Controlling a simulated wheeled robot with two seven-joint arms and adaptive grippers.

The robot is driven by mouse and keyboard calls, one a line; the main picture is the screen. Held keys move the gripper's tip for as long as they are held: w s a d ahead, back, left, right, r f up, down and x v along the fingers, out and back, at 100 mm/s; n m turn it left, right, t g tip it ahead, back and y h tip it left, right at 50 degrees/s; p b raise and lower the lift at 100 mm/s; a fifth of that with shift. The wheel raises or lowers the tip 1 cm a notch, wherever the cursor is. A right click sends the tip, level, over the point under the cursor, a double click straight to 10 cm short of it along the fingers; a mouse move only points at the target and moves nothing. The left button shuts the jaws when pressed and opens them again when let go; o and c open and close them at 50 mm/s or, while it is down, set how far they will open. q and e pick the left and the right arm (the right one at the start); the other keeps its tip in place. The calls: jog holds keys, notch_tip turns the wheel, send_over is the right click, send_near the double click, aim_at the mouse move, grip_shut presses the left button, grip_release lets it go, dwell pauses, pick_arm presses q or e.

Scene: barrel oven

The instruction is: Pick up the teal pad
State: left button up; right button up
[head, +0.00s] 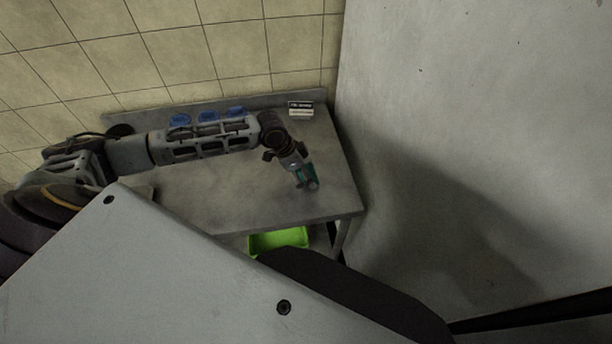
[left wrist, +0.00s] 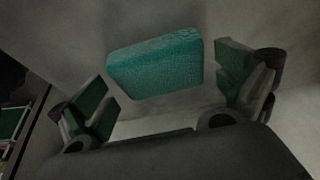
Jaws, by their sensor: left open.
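The teal pad (left wrist: 155,66) is a textured block lying on the grey metal table. In the left wrist view it sits between and just beyond the two fingers of my left gripper (left wrist: 165,95), with a gap visible on either side. The gripper is open and empty. In the head view my left gripper (head: 306,185) reaches down over the right part of the table, and a little of the teal pad (head: 311,172) shows beside its fingers, the rest hidden. My right gripper is in neither view.
The grey table (head: 240,200) has bare room left of the gripper. Several blue items (head: 208,116) and a small black-and-white box (head: 300,108) stand along its back. A green bin (head: 278,240) is below the front edge. A grey wall (head: 480,120) rises at the right.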

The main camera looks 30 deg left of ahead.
pick_arm(q)
jog(key=shift+c, duration=0.3)
jog(key=c, duration=0.7)
jog(key=shift+r, duration=5)
jog(key=shift+o, duration=1)
jog(key=shift+c, duration=1)
